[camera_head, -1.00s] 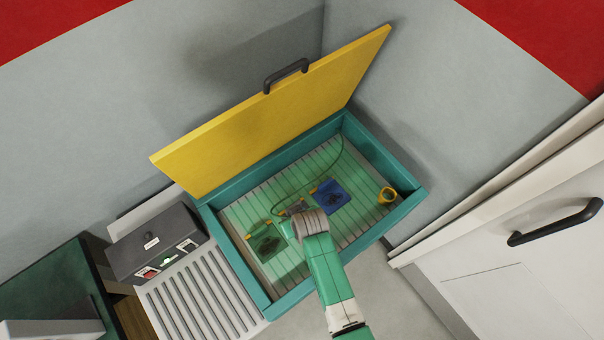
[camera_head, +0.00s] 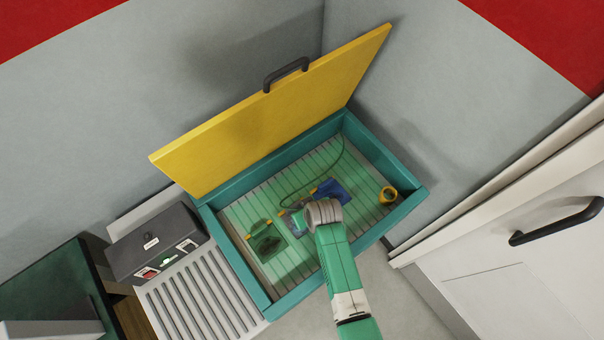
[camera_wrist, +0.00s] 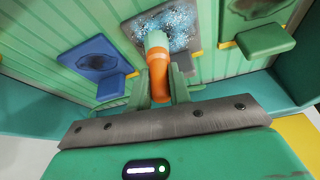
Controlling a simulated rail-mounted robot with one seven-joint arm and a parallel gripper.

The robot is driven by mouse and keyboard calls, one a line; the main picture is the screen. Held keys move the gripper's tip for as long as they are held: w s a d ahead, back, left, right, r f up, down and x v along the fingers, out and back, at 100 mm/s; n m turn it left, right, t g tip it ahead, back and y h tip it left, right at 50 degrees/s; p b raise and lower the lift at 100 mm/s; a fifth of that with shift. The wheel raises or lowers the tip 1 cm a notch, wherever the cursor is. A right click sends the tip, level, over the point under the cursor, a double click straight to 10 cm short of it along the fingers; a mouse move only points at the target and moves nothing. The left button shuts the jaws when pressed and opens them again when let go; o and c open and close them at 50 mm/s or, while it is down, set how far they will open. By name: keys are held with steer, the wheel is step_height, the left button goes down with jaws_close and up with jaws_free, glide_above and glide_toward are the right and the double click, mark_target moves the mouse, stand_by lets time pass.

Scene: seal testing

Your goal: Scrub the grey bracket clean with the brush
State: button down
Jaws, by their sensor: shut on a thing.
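The grey bracket (camera_wrist: 166,28) lies in the tub between the blue and green ones. In the wrist view its plate is covered in white-blue speckled suds, with some dark patch between. My gripper (camera_wrist: 160,88) is shut on the brush (camera_wrist: 158,68), which has an orange curved part and a pale green end. The pale end overlaps the near part of the sudsy plate; I cannot tell whether it touches.
A blue bracket (camera_wrist: 95,60) and a green bracket (camera_head: 266,243), both with dark patches, lie beside the grey one. The teal tub (camera_head: 290,306) has raised walls and an open yellow lid (camera_head: 270,110). A yellow ring-shaped thing (camera_head: 387,195) stands in its right corner.

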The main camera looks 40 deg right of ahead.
steer(key=shift+s+d+f, duration=0.1)
steer(key=shift+s+d, duration=0.2)
steer(key=shift+d, duration=0.55)
steer(key=shift+w+a+r+p, duration=0.1)
steer(key=shift+a+p, duration=0.25)
steer(key=shift+a, duration=0.35)
steer(key=shift+w+a+r+p, duration=0.1)
steer(key=shift+a+p, duration=0.2)
steer(key=shift+a, duration=0.35)
steer(key=shift+w+a+f+p, duration=0.1)
steer(key=shift+w+a+p, duration=0.1)
steer(key=shift+a, duration=0.65)
steer(key=shift+w+a+p, duration=0.1)
steer(key=shift+a+p, duration=0.1)
steer(key=shift+a, duration=0.65)
steer(key=shift+s+d+f+b, duration=0.1)
steer(key=shift+d+b, duration=0.1)
steer(key=shift+d, duration=0.6)
steer(key=shift+s+d+f+b, duration=0.1)
steer(key=shift+d+b, duration=0.05)
steer(key=shift+d, duration=0.6)
steer(key=shift+d, duration=0.1)
